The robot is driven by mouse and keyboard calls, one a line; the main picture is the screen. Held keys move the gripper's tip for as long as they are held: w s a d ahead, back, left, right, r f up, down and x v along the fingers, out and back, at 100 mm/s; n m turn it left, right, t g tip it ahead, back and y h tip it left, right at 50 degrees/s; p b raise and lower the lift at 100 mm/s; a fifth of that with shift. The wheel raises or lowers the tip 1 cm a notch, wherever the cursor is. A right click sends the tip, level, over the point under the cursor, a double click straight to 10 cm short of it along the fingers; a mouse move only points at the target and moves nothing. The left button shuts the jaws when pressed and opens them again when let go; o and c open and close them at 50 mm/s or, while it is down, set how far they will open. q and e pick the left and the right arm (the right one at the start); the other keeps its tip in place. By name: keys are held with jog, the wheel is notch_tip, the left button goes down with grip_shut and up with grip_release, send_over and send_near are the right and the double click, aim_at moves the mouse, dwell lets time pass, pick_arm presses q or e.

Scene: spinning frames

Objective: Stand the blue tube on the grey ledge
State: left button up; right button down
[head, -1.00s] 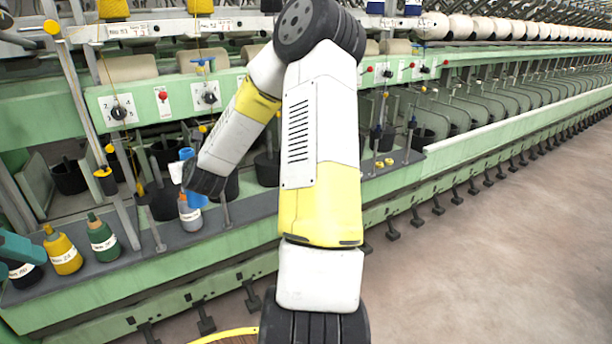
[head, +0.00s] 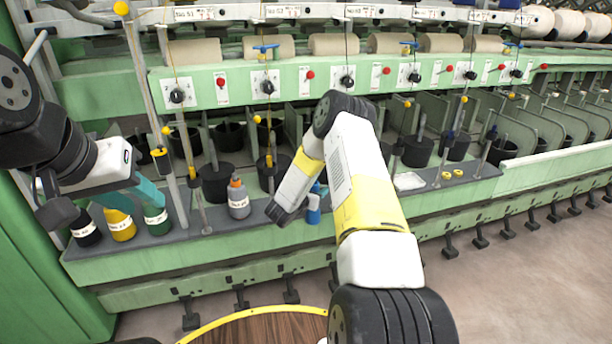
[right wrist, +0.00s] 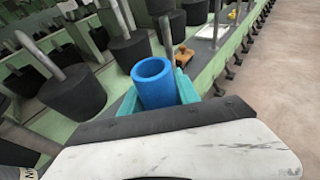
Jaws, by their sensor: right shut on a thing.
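The blue tube (head: 314,208) is held by my right gripper in front of the machine, near the front edge of the grey ledge (head: 270,215). In the right wrist view the tube (right wrist: 155,85) shows its open round end, with teal fingers on either side of it. My right gripper (right wrist: 158,92) is shut on it. The tube looks about upright; I cannot tell whether its lower end touches the ledge. In the head view the right forearm hides part of the tube. My left gripper (head: 132,200) has its teal fingers apart, above or in front of the bottles at left.
On the ledge stand a black bottle (head: 85,230), a yellow bottle (head: 121,226), a green bottle (head: 157,220) and a grey bottle (head: 238,200) with an orange top. Upright rods and black pots (head: 216,183) stand behind. A white item (head: 409,181) and small yellow pieces lie farther right.

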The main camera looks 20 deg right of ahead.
jog(key=w+f, duration=0.3)
jog(key=w, duration=0.8)
jog(key=shift+w+a+f, duration=0.2)
jog(key=shift+w+a, duration=0.05)
jog(key=shift+w, duration=0.1)
jog(key=c, duration=0.9)
grip_release()
jog(key=shift+f, duration=0.1)
jog(key=v, duration=1.2)
